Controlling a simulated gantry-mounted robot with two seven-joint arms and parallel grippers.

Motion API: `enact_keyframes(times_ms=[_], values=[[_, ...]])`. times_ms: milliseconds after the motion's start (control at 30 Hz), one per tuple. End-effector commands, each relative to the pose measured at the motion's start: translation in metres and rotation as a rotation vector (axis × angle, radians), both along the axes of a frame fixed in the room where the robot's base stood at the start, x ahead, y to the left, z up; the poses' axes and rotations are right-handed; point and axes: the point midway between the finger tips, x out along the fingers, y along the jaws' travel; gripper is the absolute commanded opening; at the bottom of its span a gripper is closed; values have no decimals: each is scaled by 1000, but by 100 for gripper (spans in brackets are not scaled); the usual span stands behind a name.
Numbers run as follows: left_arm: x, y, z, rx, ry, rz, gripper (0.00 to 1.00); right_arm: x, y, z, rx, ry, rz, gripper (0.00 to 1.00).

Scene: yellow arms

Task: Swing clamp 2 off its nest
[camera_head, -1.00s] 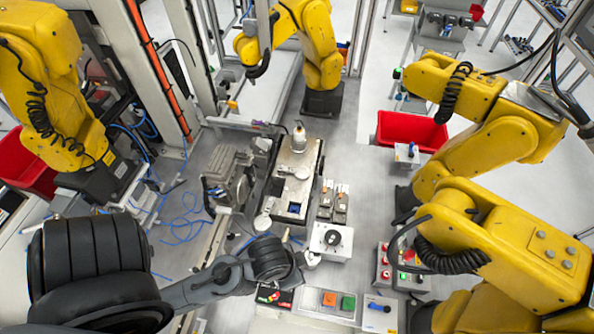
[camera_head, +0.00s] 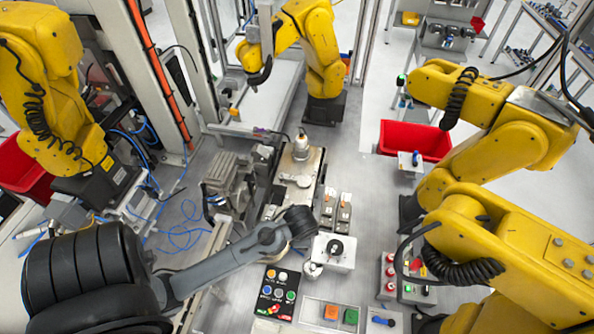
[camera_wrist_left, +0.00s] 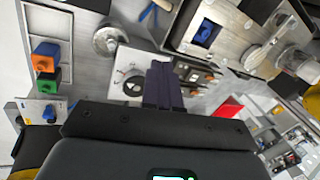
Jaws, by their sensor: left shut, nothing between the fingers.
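My left gripper (camera_head: 300,222) hangs over the near end of the metal fixture (camera_head: 298,166). In the left wrist view its dark fingers (camera_wrist_left: 163,85) are together with nothing between them, apart from the fixture. That view shows the fixture plate (camera_wrist_left: 232,25) with a blue part (camera_wrist_left: 206,33) in a square pocket. A light clamp-like arm (camera_wrist_left: 262,50) lies across the plate, next to a pale cylinder (camera_wrist_left: 298,62). I see no number marking, so I cannot tell which clamp is number 2. My arm hides the near end of the fixture in the head view. My right gripper is not in view.
A white dial box (camera_head: 334,250) and a round metal knob (camera_head: 313,268) stand close to my left gripper. A button panel (camera_head: 278,294) is nearer. Yellow arms (camera_head: 480,220) crowd the right. A red bin (camera_head: 414,140) stands at the back right.

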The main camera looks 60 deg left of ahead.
Motion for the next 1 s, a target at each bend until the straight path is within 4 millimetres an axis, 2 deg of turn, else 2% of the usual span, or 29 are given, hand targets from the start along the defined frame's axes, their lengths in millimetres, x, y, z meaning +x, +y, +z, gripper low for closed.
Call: enact_keyframes(times_ms=[33,200,400,500,600,700,833,1000], values=[[20,30,-11,42,31,-29,0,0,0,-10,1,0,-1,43],[63,123,-20,119,164,-136,0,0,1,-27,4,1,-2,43],[95,218,-12,89,296,-255,0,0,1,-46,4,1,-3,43],[103,256,-7,31,337,-328,0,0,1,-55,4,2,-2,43],[109,286,-1,-49,356,-416,0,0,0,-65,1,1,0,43],[114,306,6,-138,344,-518,0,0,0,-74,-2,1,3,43],[120,318,12,-248,298,-666,0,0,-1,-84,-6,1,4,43],[130,318,22,-353,208,-848,0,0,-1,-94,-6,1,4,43]])
